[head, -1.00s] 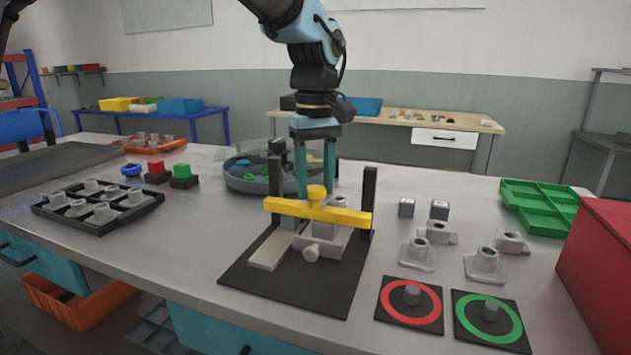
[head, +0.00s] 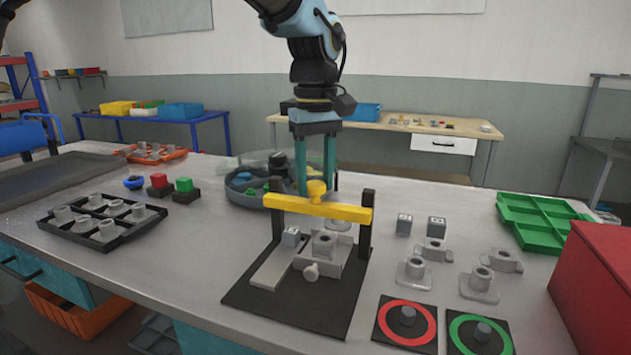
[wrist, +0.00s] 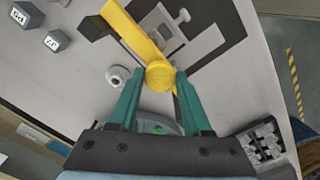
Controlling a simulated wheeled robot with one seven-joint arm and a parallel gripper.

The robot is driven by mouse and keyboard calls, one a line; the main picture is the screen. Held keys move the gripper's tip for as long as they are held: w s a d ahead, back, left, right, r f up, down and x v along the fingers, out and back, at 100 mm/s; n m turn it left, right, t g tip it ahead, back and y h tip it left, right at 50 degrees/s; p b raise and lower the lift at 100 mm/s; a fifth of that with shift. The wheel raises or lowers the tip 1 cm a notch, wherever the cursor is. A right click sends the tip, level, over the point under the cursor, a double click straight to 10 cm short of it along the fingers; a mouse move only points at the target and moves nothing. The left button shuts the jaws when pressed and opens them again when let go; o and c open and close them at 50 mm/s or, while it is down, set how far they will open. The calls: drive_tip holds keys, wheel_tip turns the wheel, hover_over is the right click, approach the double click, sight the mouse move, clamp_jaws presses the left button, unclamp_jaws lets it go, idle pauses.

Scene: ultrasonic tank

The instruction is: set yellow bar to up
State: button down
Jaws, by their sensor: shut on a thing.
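The yellow bar (head: 345,211) spans two black upright posts (head: 365,238) close to their upper ends, above a black base plate (head: 245,298). It looks roughly level. A round yellow knob (head: 317,190) stands on its middle. My gripper (head: 317,183) is shut on this knob from above. The wrist view shows the knob (wrist: 159,76) between the fingertips and the bar (wrist: 128,30) running away to the upper left. A grey fixture block (head: 323,243) sits beneath the bar, with clear space between them.
A round grey tray (head: 247,200) with a clear lid stands behind. Grey flanged parts (head: 414,274) and two small labelled cubes (head: 404,223) lie to the right. A red box (head: 600,275) and green tray (head: 530,225) bound the right side.

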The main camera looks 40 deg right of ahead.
sight(315, 183)
drive_tip(key=shift+r, duration=0.85)
drive_tip(key=shift+w, duration=0.1)
drive_tip(key=c, duration=0.6)
unclamp_jaws()
drive_tip(key=shift+c, duration=0.2)
drive_tip(key=o, duration=0.3)
wheel_tip(315, 183, up, 11)
drive_tip(key=shift+f+b, duration=0.15)
drive_tip(key=shift+b, duration=0.2)
